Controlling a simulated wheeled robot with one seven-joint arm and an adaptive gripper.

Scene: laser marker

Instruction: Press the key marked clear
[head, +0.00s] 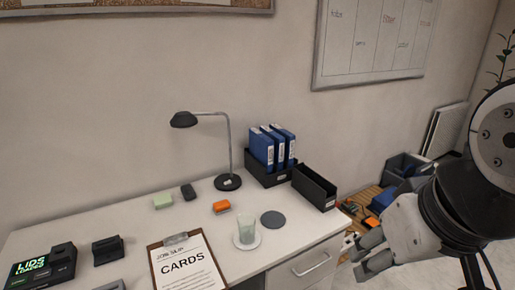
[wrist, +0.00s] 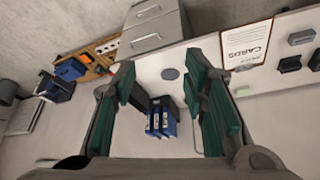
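A dark device with a lit screen (head: 31,268) reading "LIDS LOADED" in green stands on the desk at the lower left of the head view, partly cut off by the frame. No key marked clear can be read in either view. My gripper (head: 372,256) is at the right of the head view, beyond the desk's right end and far from the device. In the wrist view my gripper (wrist: 160,80) shows its two green-padded fingers wide apart, with nothing between them.
Bins (head: 405,168) stand at the right.

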